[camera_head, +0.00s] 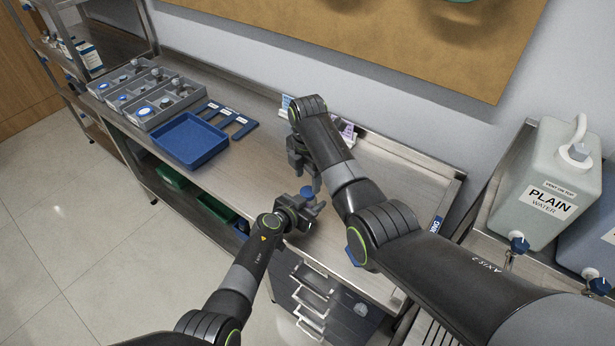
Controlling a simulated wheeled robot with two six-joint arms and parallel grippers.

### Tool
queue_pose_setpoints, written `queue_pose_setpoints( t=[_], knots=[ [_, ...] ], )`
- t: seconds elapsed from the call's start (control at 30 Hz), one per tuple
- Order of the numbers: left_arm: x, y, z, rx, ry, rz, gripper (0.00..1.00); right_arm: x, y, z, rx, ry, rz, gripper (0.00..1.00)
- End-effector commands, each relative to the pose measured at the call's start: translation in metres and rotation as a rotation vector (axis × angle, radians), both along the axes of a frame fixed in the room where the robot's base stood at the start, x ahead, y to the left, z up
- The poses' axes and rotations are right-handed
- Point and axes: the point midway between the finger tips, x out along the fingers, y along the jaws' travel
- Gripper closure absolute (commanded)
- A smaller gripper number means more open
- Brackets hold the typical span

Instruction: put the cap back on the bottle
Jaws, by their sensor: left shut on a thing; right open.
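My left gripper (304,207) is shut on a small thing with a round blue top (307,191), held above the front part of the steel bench. The blue top looks like a cap. The fingers hide what is under it, so I cannot tell whether a bottle body is there or how the cap sits. My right gripper (306,178) is open and points down just above and beside the blue top. I cannot tell whether its fingers touch it.
A blue tray (190,164) and grey sectioned bins (141,122) with small parts are at the bench's left. Flat blue labelled pieces (242,128) lie beside the tray. Small cards (346,130) stand behind my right arm. A plain-water container (546,190) is at right. The bench middle (262,168) is clear.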

Motion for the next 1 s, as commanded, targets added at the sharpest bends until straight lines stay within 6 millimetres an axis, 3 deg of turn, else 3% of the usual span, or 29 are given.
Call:
queue_pose_setpoints(
  t=[0.2,0.53,0.67,1.0],
  knots=[
    [0.000,0.000,0.000,0.000,0.000,0.000,1.00,0.001,0.000,0.031,0.002,-0.003,-0.082,0.46],
    [0.000,0.000,0.000,0.000,0.000,0.000,1.00,0.000,0.000,0.033,0.002,-0.001,-0.094,0.46],
    [0.000,0.000,0.000,0.000,0.000,0.000,1.00,0.000,-0.001,0.025,0.001,0.002,-0.094,0.46],
    [0.000,0.000,0.000,0.001,-0.001,0.000,1.00,0.000,0.000,-0.026,0.000,0.002,-0.093,0.46]
  ],
)
